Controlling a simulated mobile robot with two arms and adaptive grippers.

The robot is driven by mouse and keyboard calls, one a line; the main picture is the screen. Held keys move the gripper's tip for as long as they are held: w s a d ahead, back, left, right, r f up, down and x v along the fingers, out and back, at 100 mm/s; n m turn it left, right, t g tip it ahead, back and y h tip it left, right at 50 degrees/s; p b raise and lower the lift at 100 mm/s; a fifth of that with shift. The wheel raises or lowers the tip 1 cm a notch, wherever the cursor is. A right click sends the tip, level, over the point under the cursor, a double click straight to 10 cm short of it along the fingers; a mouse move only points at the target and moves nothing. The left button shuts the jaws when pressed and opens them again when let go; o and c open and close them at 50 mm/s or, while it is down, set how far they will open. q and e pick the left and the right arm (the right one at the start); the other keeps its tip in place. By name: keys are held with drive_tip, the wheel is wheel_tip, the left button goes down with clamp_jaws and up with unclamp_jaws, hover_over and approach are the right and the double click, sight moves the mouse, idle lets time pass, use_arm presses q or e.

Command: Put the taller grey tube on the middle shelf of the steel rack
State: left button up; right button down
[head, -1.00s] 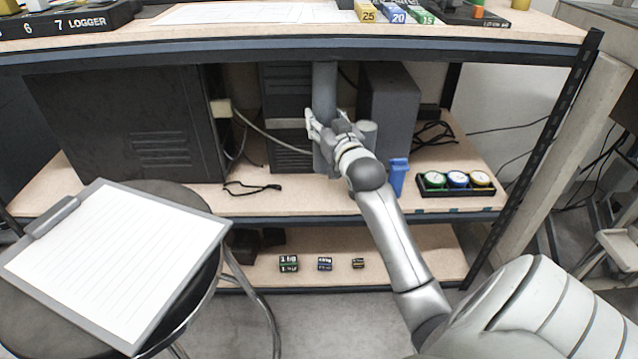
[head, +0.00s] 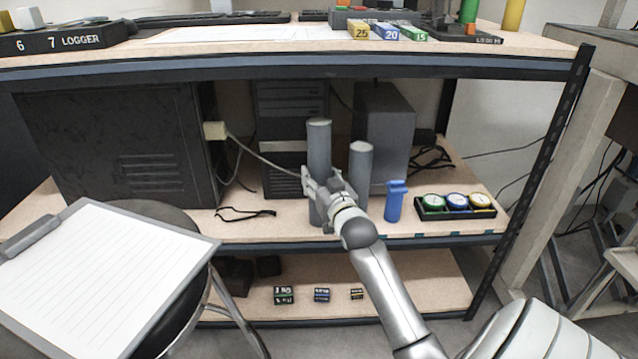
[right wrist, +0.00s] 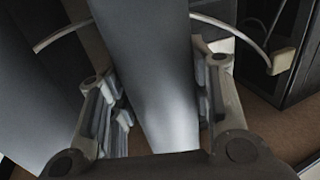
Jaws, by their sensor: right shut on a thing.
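The taller grey tube (head: 319,143) stands upright over the middle shelf (head: 270,228) of the steel rack, its base at or very near the board; the gripper partly covers its lower part. My right gripper (head: 322,182) is shut on the tube from the front, low on its body. In the right wrist view the tube (right wrist: 150,70) runs between the two fingers. The shorter grey tube (head: 360,161) stands just to its right, its lower part partly hidden by my arm. My left gripper is not in view.
A dark computer case (head: 120,150) stands left on the shelf, grey towers (head: 384,130) behind the tubes. A blue bottle (head: 395,203) and a tray of dials (head: 455,212) are to the right. The upper shelf edge (head: 300,68) overhangs. A stool with a clipboard (head: 95,270) stands front left.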

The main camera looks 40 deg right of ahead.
drive_tip(key=shift+r, duration=0.25)
drive_tip(key=c, duration=1.1)
unclamp_jaws()
drive_tip(key=shift+f, duration=0.25)
drive_tip(key=o, duration=0.4)
drive_tip(key=shift+s+a+r, duration=0.1)
drive_tip(key=shift+s, duration=0.05)
